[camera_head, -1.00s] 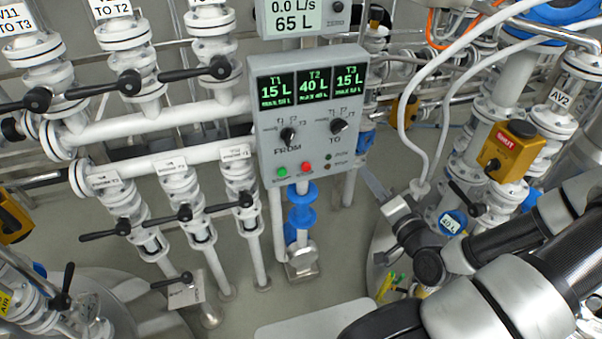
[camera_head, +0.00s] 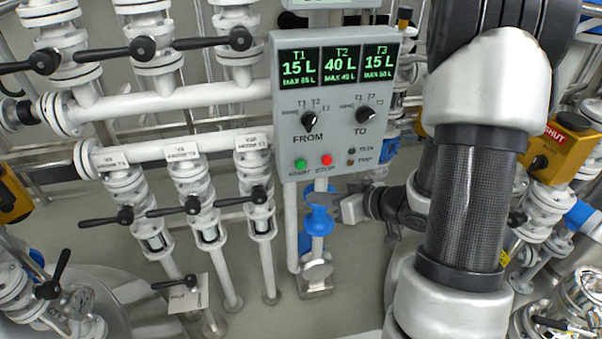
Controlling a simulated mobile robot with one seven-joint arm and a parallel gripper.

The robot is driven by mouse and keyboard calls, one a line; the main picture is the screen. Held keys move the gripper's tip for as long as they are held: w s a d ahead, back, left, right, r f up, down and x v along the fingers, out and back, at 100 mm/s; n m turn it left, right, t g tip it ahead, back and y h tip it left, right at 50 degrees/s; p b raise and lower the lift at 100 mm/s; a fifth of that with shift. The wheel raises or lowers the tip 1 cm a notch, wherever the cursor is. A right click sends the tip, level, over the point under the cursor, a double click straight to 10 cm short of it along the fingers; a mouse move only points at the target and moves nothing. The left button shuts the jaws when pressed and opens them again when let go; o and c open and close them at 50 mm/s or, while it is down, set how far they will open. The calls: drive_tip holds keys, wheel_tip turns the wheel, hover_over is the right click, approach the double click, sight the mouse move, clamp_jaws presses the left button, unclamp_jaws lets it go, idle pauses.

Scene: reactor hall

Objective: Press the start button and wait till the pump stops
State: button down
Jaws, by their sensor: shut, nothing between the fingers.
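The grey control panel (camera_head: 337,135) stands in the middle, its screens reading T1 15 L, T2 40 L and T3 15 L. The green start button (camera_head: 301,166) is at its lower left, with the red stop button (camera_head: 327,160) just to the right. The FROM knob (camera_head: 309,122) and TO knob (camera_head: 365,115) are above. My gripper (camera_head: 340,207) is shut and empty, below the panel's lower edge and right of the start button, in front of or beside the blue pump pipe (camera_head: 319,218). Nothing covers the start button.
White pipes with black-handled valves (camera_head: 192,205) fill the left. My arm covers much of the right side. Grey floor (camera_head: 235,255) shows below the panel.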

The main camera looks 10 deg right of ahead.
sight(300, 164)
drive_tip(key=shift+a, duration=0.15)
drive_tip(key=shift+w, duration=0.1)
drive_tip(key=w, duration=0.8)
drive_tip(key=shift+w+a, duration=0.15)
drive_tip(key=shift+w, duration=0.2)
drive_tip(key=shift+w+r+p, duration=0.1)
drive_tip(key=shift+p, duration=0.2)
idle(1.7)
drive_tip(key=shift+w, duration=0.35)
drive_tip(key=shift+w+p, duration=0.45)
drive_tip(key=shift+w, duration=0.05)
idle(0.6)
idle(0.3)
drive_tip(key=shift+s, duration=0.95)
